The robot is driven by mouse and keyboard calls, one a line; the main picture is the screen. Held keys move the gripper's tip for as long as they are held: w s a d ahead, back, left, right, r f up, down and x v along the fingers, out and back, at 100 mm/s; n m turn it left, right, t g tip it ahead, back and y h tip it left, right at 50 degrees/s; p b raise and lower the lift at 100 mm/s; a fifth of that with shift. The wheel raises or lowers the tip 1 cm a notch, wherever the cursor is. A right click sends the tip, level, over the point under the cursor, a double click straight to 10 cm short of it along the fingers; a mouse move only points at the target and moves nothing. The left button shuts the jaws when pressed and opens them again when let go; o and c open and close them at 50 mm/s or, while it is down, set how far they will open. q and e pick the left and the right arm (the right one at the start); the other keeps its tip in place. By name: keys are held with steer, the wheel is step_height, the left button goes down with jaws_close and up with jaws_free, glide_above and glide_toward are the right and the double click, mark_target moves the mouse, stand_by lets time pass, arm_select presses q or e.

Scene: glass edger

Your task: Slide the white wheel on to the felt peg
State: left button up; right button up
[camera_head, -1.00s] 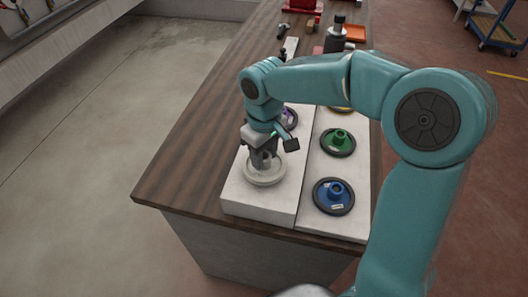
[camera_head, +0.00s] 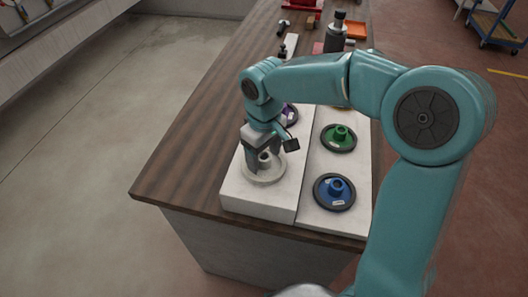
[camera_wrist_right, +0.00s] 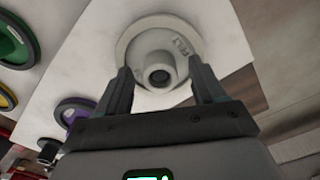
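The white wheel (camera_head: 266,180), a pale disc with a raised hub, lies flat on the near end of the left white block (camera_head: 245,200). In the right wrist view the white wheel (camera_wrist_right: 150,38) bears the word FELT, and its hub has a dark round centre. I cannot make out a separate felt peg; any peg under the wheel is hidden. My right gripper (camera_head: 264,157) is over the wheel. In the wrist view its fingers (camera_wrist_right: 160,68) stand apart on either side of the hub, with gaps to it. My left gripper is out of view.
A green wheel (camera_head: 338,138) and a blue wheel (camera_head: 334,192) sit on the right white block (camera_head: 312,213). A purple wheel (camera_head: 291,115) is behind my right wrist. Tools and a dark bottle (camera_head: 335,36) stand farther back. The wooden bench (camera_head: 185,150) is clear at left.

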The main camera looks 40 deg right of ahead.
step_height(320, 180, up, 16)
steer(key=shift+r+p, duration=0.15)
steer(key=shift+p, duration=0.3)
stand_by(0.5)
